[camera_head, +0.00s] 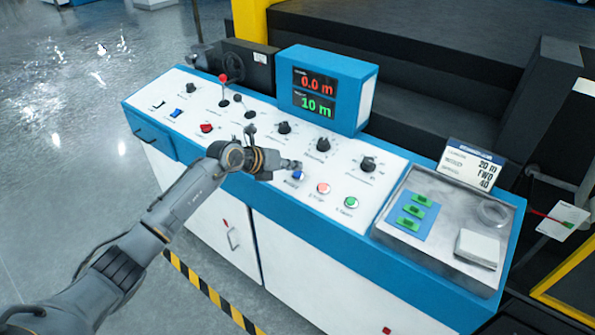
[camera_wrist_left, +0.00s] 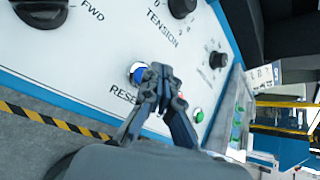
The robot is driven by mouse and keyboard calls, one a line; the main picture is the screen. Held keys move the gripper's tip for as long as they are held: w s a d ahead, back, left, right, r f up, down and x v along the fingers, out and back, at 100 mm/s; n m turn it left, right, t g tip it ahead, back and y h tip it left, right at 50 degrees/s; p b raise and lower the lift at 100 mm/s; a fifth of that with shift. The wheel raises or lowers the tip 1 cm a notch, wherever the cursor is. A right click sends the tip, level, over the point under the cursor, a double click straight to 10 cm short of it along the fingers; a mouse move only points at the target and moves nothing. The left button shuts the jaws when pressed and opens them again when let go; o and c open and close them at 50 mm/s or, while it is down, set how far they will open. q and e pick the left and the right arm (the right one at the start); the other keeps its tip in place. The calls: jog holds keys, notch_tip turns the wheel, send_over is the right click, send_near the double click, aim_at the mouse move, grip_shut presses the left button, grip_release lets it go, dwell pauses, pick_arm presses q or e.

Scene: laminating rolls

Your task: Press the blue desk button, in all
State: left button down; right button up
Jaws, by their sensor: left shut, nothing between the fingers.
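The blue desk button (camera_head: 299,176) sits on the white sloped top of the control desk (camera_head: 375,217), left of a red button (camera_head: 323,188) and a green button (camera_head: 351,202). My left gripper (camera_head: 293,166) is shut and empty, its tips just above and beside the blue button. In the left wrist view the blue button (camera_wrist_left: 139,74) shows beside the shut fingertips (camera_wrist_left: 163,72), partly covered by them, near the word RESET. I cannot tell whether the fingertips touch it. My right gripper is in neither view.
Several black knobs (camera_head: 323,145) stand on the panel behind the gripper. A blue display box (camera_head: 362,98) reads 0.0 m and 10 m. To the right is a metal tray (camera_head: 435,250) with green pieces and a white pad. A sign (camera_head: 471,166) stands behind it.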

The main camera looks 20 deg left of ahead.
pick_arm(q)
jog(key=r+p, duration=0.4)
jog(key=r, duration=0.1)
jog(key=shift+s+a+p, duration=0.15)
jog(key=shift+s+p, duration=0.25)
jog(key=shift+f, duration=0.1)
dwell(0.6)
